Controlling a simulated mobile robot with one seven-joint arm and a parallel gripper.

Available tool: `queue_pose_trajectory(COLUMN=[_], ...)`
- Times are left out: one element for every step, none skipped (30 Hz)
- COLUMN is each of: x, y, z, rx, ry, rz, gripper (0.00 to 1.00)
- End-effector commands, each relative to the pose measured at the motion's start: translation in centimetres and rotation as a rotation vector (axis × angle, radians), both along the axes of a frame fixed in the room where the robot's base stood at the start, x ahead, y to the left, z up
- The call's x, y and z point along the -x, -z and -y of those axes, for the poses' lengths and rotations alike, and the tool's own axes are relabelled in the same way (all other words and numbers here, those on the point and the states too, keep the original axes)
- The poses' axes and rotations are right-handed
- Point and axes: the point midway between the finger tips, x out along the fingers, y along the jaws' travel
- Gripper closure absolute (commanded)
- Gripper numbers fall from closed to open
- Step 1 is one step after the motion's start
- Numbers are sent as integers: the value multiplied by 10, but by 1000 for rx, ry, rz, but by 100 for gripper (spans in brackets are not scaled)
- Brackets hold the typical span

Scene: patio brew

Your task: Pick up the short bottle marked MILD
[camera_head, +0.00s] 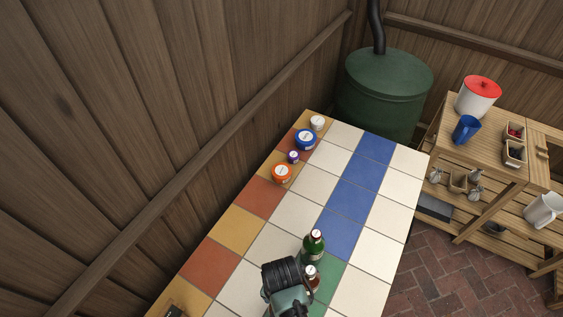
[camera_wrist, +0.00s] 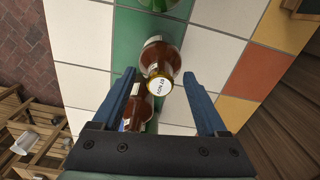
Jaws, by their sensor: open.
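Two brown bottles show in the wrist view. One (camera_wrist: 163,48) has a pale round cap with small print that I cannot read surely, and it stands between my gripper's fingertips. The other brown bottle (camera_wrist: 137,113) is nearer the palm, partly hidden by the first and by my gripper. I cannot tell which is marked MILD. In the head view a brown bottle (camera_head: 313,283) shows beside my arm, and a green bottle (camera_head: 314,246) stands behind it. My gripper (camera_wrist: 158,82) is open, pointing down with blue fingers on either side of the capped bottle, holding nothing.
The tiled table (camera_head: 305,187) has clear room in its middle. Several jars stand at its far left edge, including an orange one (camera_head: 282,174) and a blue one (camera_head: 306,139). A wooden wall runs along the left. A green tank (camera_head: 385,90) and a shelf (camera_head: 480,140) stand beyond.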

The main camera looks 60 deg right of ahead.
Motion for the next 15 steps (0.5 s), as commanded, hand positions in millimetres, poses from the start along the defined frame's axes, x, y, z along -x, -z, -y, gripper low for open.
queue_pose_trajectory(x=[0, 0, 0, 0, 0, 0, 0, 0, 0, 0, 0, 0, 0, 0, 0], y=[2, 2, 3, 3, 3, 3, 3, 3, 3, 3, 3, 3, 3, 3, 3], z=[0, 0, 0, 0, 0, 0, 0, 0, 0, 0, 0, 0, 0, 0, 0], rx=[0, 0, 1, 1, 1, 1, 1, 1, 1, 1, 1, 1, 1, 1, 1], ry=[0, 0, 0, 0, -1, 0, 0, 0, 0, 0, 0, 0, 0, 0, 0], rz=[-1, 0, 0, 0, 0, 1, 0, 0, 0, 0, 0, 0, 0, 0, 0], gripper=[24, 24, 24, 24, 24, 24, 24, 24, 31, 37, 42, 49, 55, 60, 67])
